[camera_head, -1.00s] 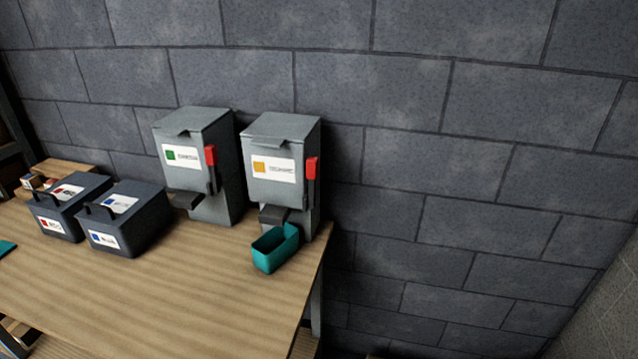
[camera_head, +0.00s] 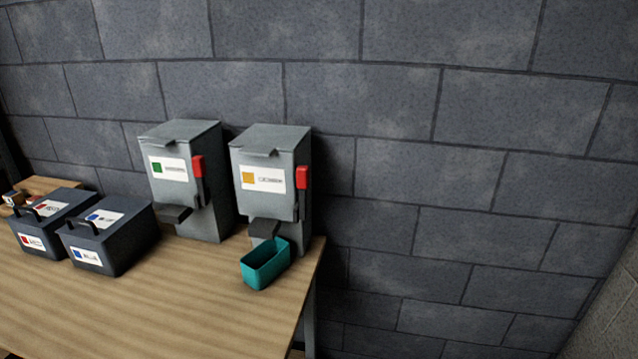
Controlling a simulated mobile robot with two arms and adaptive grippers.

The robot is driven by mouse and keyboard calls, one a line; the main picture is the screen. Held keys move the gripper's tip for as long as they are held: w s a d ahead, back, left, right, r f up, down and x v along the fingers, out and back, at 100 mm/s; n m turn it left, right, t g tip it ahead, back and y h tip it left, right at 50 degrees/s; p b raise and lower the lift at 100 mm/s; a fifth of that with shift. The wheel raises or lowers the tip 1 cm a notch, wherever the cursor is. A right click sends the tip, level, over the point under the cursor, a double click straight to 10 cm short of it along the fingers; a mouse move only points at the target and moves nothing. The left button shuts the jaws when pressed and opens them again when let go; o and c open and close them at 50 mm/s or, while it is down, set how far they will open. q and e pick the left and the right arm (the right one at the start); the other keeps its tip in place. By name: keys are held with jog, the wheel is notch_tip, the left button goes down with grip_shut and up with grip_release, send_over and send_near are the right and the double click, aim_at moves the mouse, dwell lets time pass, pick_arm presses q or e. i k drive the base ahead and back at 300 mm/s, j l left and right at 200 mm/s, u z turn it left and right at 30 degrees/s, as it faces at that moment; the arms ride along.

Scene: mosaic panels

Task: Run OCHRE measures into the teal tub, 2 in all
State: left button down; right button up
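The teal tub (camera_head: 265,266) sits upright on the table near its right end, in front of and below the spout (camera_head: 264,229) of the right dispenser. This grey dispenser (camera_head: 268,208) has a label with an ochre-yellow square (camera_head: 263,178) and blurred text. Its red-handled lever (camera_head: 302,178) is on the right side, with the red end up. The part of the tub's inside that I see is teal; its bottom is hidden. Neither of my grippers is in view.
A second grey dispenser (camera_head: 185,185) with a green-square label stands to the left. Two dark lidded boxes, one red-labelled (camera_head: 36,243) and one blue-labelled (camera_head: 100,252), stand further left. The wooden table (camera_head: 170,305) is clear in front.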

aim_at(302, 171)
jog(key=i+l, duration=0.1)
jog(key=l, duration=0.35)
jog(key=i+l+z, duration=0.1)
jog(key=l, duration=0.35)
jog(key=i+l+z, duration=0.1)
jog(key=l, duration=0.35)
jog(key=i+l, duration=0.1)
jog(key=l, duration=0.35)
jog(key=i+l+z, duration=0.1)
jog(key=l, duration=0.35)
